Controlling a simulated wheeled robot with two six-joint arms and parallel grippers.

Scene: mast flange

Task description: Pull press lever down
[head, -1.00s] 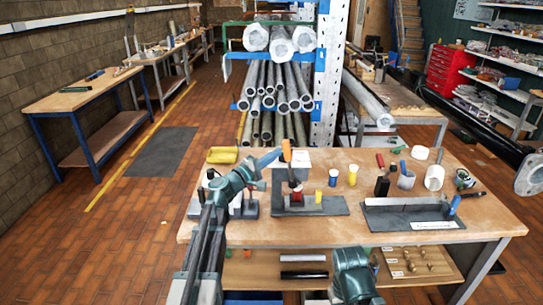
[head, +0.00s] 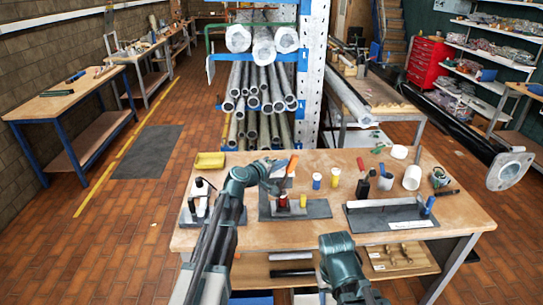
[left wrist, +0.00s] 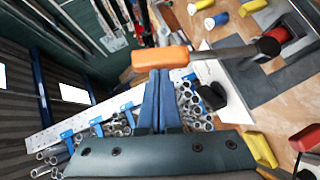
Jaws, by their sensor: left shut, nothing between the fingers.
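The press stands on a dark plate (head: 318,209) on the workbench, with a red part (head: 284,202) near its middle. Its lever has an orange handle (head: 292,164), which leans to the right at the top in the head view. In the left wrist view the orange handle (left wrist: 160,58) lies across the picture on a dark rod. My left gripper (head: 279,178) is shut and empty. Its blue fingertips (left wrist: 160,74) are right at the handle; I cannot tell whether they touch it. My right arm shows at the bottom, but its fingers are not in view.
Yellow (head: 303,201) and blue (head: 316,181) cylinders stand near the press. A second dark plate (head: 390,216) with a metal angle lies to the right. Pipes (head: 262,90) fill a rack behind the bench.

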